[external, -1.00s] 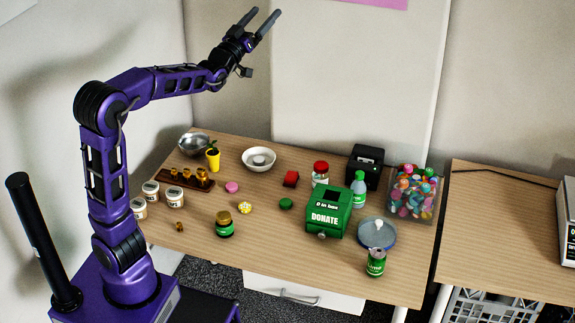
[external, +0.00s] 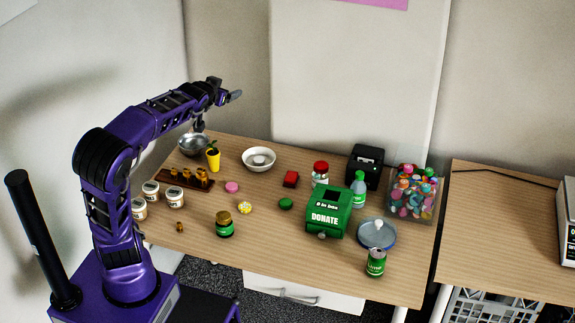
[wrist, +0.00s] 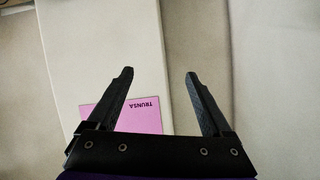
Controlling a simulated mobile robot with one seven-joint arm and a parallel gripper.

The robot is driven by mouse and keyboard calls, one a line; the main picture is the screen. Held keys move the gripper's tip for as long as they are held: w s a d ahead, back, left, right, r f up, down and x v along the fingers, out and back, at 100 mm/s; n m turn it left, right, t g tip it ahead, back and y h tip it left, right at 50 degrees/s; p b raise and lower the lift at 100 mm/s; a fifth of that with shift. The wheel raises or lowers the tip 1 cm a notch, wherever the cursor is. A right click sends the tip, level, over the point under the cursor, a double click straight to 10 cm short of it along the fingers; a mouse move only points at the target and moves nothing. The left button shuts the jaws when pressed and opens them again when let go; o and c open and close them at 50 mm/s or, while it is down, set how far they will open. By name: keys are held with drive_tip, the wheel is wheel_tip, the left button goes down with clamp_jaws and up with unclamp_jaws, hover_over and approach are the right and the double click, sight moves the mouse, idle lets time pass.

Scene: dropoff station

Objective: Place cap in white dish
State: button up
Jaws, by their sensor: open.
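The white dish (external: 247,161) sits near the back edge of the table in the external view, with a pale raised middle. Several small cap-like pieces lie on the table: a pink disc (external: 232,187), a dark green disc (external: 286,203) and a yellow piece (external: 245,208). I cannot tell which is the cap. My gripper (external: 234,96) is high above the table's back left, above and left of the dish. In the wrist view my gripper (wrist: 160,73) is open and empty, facing the wall; no table object shows there.
A metal bowl (external: 194,145), a yellow pot (external: 213,160) and a wooden rack (external: 173,182) stand left of the dish. A green donation box (external: 327,213), jars and a bottle (external: 359,189) crowd the right side. The table between dish and front edge has bare patches.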

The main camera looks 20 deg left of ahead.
drive_tip(key=s+a+f+g, duration=0.2)
drive_tip(key=s+a+f, duration=0.1)
drive_tip(key=s, duration=0.4)
drive_tip(key=s+a+f+n+g, duration=0.1)
drive_tip(key=s+a+f+g, duration=0.1)
drive_tip(key=s, duration=0.5)
drive_tip(key=s+a+f+g+h, duration=0.1)
drive_tip(key=s+a+f+g, duration=0.2)
drive_tip(key=s, duration=0.5)
drive_tip(key=shift+a+f+n+g+p, duration=0.3)
drive_tip(key=shift+f+n+g+p, duration=0.1)
drive_tip(key=shift+f, duration=0.2)
